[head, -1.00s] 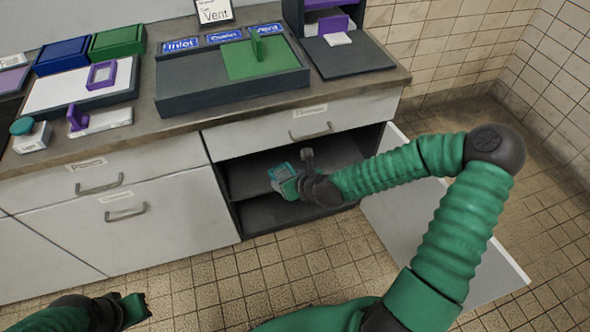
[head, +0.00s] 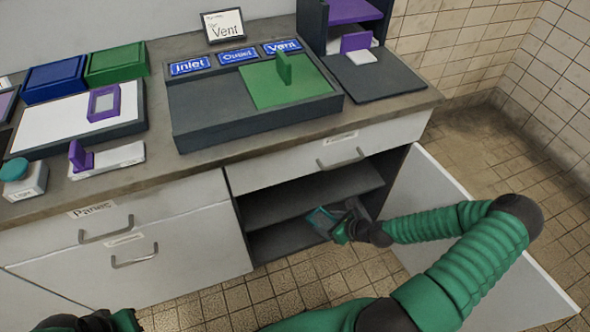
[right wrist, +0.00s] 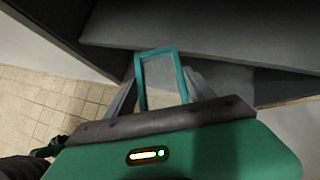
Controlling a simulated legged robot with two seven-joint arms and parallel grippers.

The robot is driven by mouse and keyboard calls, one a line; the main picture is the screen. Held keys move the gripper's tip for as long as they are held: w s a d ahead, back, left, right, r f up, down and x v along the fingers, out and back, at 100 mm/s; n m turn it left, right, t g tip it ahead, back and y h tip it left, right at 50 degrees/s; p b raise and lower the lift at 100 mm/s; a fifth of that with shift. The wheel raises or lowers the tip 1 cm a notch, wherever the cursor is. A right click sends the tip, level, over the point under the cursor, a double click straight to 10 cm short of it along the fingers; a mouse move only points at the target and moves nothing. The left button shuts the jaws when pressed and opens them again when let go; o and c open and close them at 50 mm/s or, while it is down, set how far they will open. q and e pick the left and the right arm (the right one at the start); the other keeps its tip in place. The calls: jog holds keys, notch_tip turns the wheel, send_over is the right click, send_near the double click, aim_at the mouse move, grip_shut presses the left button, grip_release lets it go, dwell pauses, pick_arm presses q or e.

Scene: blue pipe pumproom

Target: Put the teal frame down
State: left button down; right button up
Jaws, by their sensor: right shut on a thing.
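The teal frame (head: 318,217) is a small open rectangle. It is at the mouth of the open cabinet, below the level of the middle shelf (head: 310,196). My right gripper (head: 335,225) is shut on it. In the right wrist view the teal frame (right wrist: 181,78) stands up between the fingers, with grey surface seen through it. I cannot tell whether it touches the cabinet floor (head: 285,240). My left gripper (head: 125,320) shows only in part at the bottom left edge, and its jaws are unclear.
Above is a drawer (head: 300,158) with a handle. The counter holds a dark tray (head: 205,110) with a green panel (head: 262,90), blue labels, and a white board (head: 60,125). The visible cabinet shelves look empty.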

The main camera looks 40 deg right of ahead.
jog(key=w+b, duration=0.1)
jog(key=w, duration=0.2)
jog(key=w+b, duration=0.1)
jog(key=w, duration=0.3)
jog(key=w+f+b, duration=0.1)
jog(key=w, duration=0.3)
jog(key=shift+a+b, duration=0.3)
jog(key=shift+a, duration=0.05)
jog(key=b, duration=0.2)
send_over(286, 195)
jog(key=s, duration=0.2)
jog(key=shift+d+r, duration=0.15)
jog(key=shift+r, duration=0.2)
jog(key=f+b, duration=0.1)
jog(key=f, duration=0.1)
jog(key=f+b, duration=0.1)
jog(key=shift+s+d+f+b, duration=0.1)
jog(key=shift+d+f+b, duration=0.1)
jog(key=shift+f+b, duration=0.15)
jog(key=shift+r, duration=0.15)
jog(key=shift+a, duration=0.1)
jog(key=shift+s+f, duration=0.1)
jog(key=shift+f, duration=0.15)
